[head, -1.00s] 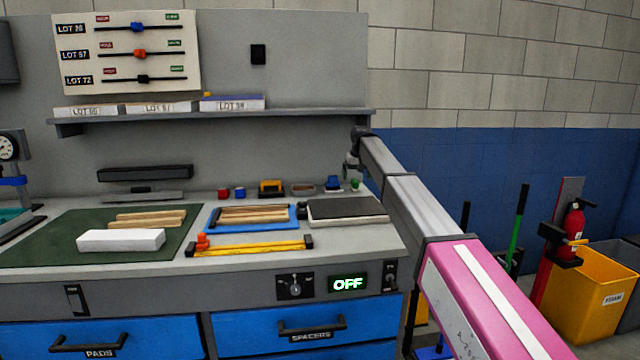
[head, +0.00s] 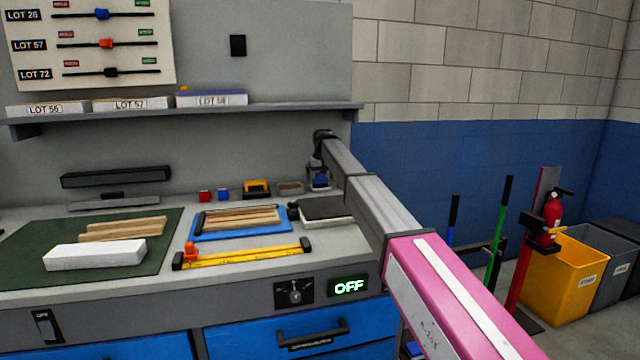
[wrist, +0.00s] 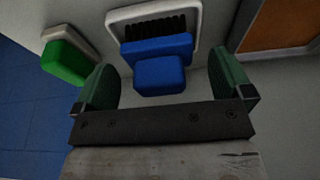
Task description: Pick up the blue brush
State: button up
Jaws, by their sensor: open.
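The blue brush (wrist: 158,76) is in the wrist view, a blue block handle with black bristles at its far end, on a pale tray or holder (wrist: 112,18). My gripper (wrist: 165,85) is open, with one green finger on each side of the brush handle and gaps between. In the head view my gripper (head: 318,178) is at the back of the bench, partly hiding the blue brush (head: 320,181). I cannot tell the exact height of the fingers over the bench.
A green block (wrist: 66,62) lies just left of my gripper in the wrist view. A brown-filled tray (wrist: 280,22) is at the right.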

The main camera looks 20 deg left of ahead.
jog(key=shift+x, duration=0.8)
jog(key=c, duration=1)
jog(key=shift+c, duration=0.3)
jog(key=shift+r, duration=0.1)
jog(key=shift+s+d+r, duration=0.1)
jog(key=shift+s+r, duration=0.15)
jog(key=shift+r, duration=0.15)
notch_tip(320, 180, up, 7)
jog(key=shift+w+f, duration=0.1)
jog(key=shift+f, duration=0.1)
jog(key=s+d, duration=0.3)
jog(key=s, duration=0.2)
jog(key=s+d, duration=0.3)
jog(key=s, duration=0.3)
jog(key=s+d, duration=0.4)
jog(key=s, duration=0.2)
jog(key=shift+d+f, duration=0.1)
jog(key=shift+f, duration=0.15)
jog(key=shift+w, duration=0.1)
